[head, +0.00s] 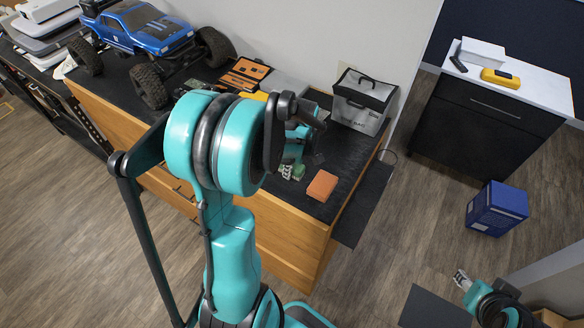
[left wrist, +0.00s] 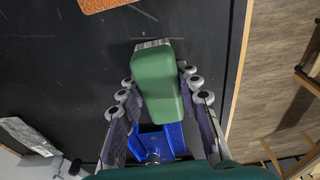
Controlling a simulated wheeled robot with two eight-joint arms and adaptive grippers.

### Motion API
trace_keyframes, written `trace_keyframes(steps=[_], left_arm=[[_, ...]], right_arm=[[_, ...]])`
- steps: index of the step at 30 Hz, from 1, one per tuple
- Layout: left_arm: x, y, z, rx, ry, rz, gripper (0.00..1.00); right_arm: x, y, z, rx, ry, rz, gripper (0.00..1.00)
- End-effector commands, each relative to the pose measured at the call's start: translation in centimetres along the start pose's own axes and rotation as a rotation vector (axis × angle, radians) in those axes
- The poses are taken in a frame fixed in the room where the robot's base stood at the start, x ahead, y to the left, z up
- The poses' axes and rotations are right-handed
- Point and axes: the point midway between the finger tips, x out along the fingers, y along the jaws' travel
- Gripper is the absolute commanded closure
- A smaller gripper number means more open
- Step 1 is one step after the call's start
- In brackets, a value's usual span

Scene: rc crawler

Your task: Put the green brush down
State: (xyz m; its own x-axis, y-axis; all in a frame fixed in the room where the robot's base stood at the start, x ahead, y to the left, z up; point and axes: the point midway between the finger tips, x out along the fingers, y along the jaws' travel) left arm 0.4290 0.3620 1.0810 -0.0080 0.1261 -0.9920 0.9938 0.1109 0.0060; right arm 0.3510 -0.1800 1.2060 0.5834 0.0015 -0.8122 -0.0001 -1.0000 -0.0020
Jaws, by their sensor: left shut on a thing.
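The green brush (left wrist: 157,82) sits between the fingers of my left gripper (left wrist: 160,98), which is shut on it. Its pale bristle end points away from the wrist, over the black mat. I cannot tell whether it touches the mat. In the head view my left arm covers much of the area, and the brush (head: 290,172) shows only in part, left of an orange sponge (head: 322,186). The sponge also shows at the top of the left wrist view (left wrist: 105,3). My right gripper (head: 460,278) is at the lower right, away from the bench; its jaws are too small to read.
The bench's black mat (head: 340,160) has some bare room around the sponge, near its right edge. A grey-white bag (head: 362,100) stands at the back. A blue RC truck (head: 140,30) and an orange tool case (head: 245,72) occupy the left and back.

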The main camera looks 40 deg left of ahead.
Motion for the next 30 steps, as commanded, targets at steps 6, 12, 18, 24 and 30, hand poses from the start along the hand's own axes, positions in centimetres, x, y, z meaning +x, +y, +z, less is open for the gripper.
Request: trace_keyframes(steps=[6, 12, 18, 24, 30], left_arm=[[0.4, -0.3, 0.3, 0.001, -0.007, -0.006, 0.46], [0.4, -0.3, 0.3, 0.001, -0.006, -0.004, 0.46], [0.3, -0.2, 0.2, 0.001, -0.006, -0.004, 0.46], [0.0, -0.2, 0.2, 0.001, -0.005, -0.004, 0.46], [-2.3, -0.2, 0.1, 0.001, -0.004, -0.003, 0.46]], right_arm=[[0.1, 0.0, 0.1, 0.0, 0.0, 0.0, 0.6], [0.1, 0.0, 0.1, 0.0, 0.0, 0.0, 0.6], [0.1, 0.0, 0.1, 0.0, 0.0, 0.0, 0.6], [-0.1, 0.0, -0.1, 0.0, 0.0, 0.0, 0.6], [-1.2, 0.0, -0.9, 0.0, 0.0, 0.0, 0.6]])
